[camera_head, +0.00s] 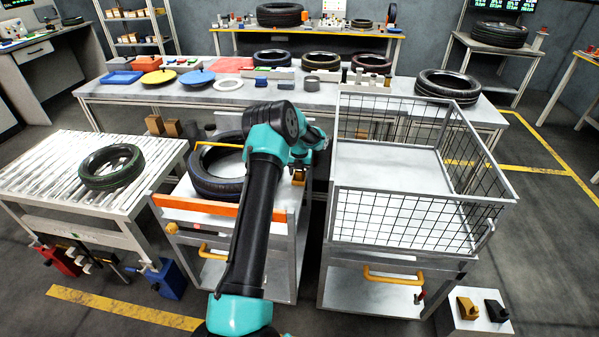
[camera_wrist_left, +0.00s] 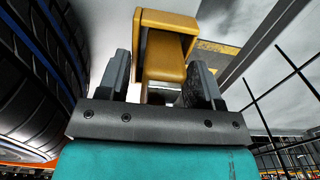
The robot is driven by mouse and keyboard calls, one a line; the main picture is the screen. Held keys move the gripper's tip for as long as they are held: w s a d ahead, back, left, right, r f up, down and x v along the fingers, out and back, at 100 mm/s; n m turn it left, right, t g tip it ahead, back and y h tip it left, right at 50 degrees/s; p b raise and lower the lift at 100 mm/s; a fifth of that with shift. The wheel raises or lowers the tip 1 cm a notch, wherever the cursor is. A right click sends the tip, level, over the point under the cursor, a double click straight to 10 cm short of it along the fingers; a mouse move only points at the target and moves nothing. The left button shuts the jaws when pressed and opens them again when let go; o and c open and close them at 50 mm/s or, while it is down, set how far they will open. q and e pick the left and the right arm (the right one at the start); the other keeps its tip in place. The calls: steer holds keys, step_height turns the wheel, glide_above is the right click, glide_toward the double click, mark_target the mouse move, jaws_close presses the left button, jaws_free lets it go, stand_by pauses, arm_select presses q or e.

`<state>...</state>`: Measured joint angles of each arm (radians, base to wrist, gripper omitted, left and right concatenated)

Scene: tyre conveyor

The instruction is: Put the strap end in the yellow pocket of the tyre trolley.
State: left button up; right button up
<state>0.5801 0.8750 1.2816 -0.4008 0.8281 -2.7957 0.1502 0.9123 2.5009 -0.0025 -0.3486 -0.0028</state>
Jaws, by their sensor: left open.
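The tyre trolley (camera_head: 290,225) stands in the middle of the head view, with a dark tyre (camera_head: 215,185) on it and a yellow strap (camera_head: 214,145) over the tyre. In the left wrist view, the yellow pocket (camera_wrist_left: 168,18) is a box shape with side walls. A yellow block that looks like the strap end (camera_wrist_left: 164,66) reaches up between its walls; how deep it sits I cannot tell. My left gripper (camera_wrist_left: 160,70) is open, one finger on each side of the strap end. In the head view my own arm hides its fingers. My right gripper is not in view.
A wire cage cart (camera_head: 400,222) stands close on the right of the trolley. A roller conveyor (camera_head: 60,165) with a green-marked tyre (camera_head: 111,166) is on the left. A long table (camera_head: 330,88) with tyres and parts runs behind.

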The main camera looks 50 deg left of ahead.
arm_select(q)
steer(key=shift+r, duration=0.15)
step_height(320, 180, up, 12)
stand_by(0.6)
stand_by(0.4)
